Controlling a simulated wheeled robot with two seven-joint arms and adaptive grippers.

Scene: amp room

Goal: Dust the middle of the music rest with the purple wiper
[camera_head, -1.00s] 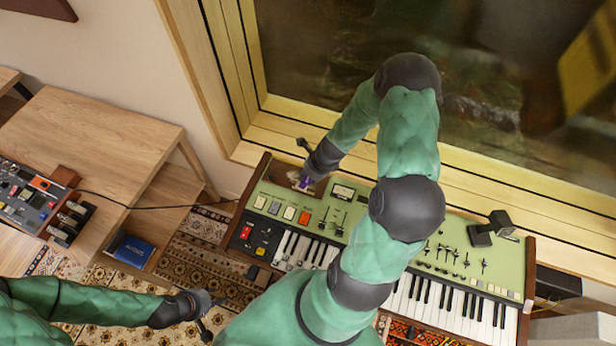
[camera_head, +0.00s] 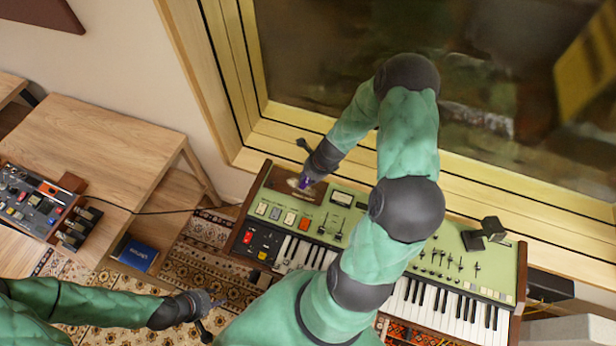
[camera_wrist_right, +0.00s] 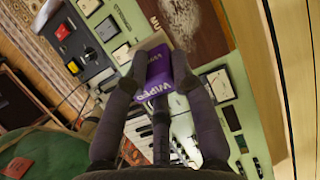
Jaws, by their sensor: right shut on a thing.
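The purple wiper (camera_wrist_right: 158,78) is in my right gripper (camera_wrist_right: 158,105), whose fingers are shut on it. Its pale pad lies toward the brown wooden panel that looks like the music rest (camera_wrist_right: 200,30). In the head view the wiper (camera_head: 305,182) is at the lower right of this panel (camera_head: 280,181), on the keyboard's upper left. A pale dusty patch shows on the panel beside the wiper. I cannot tell whether the pad touches the wood. My left gripper (camera_head: 209,315) is empty, its fingers apart, over the rug.
The green keyboard (camera_head: 345,220) has switches, sliders and a dark block-like thing (camera_head: 484,234) on its top. A window frame runs close behind it. A wooden table (camera_head: 95,145) and a mixer-like device (camera_head: 38,208) stand at the left.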

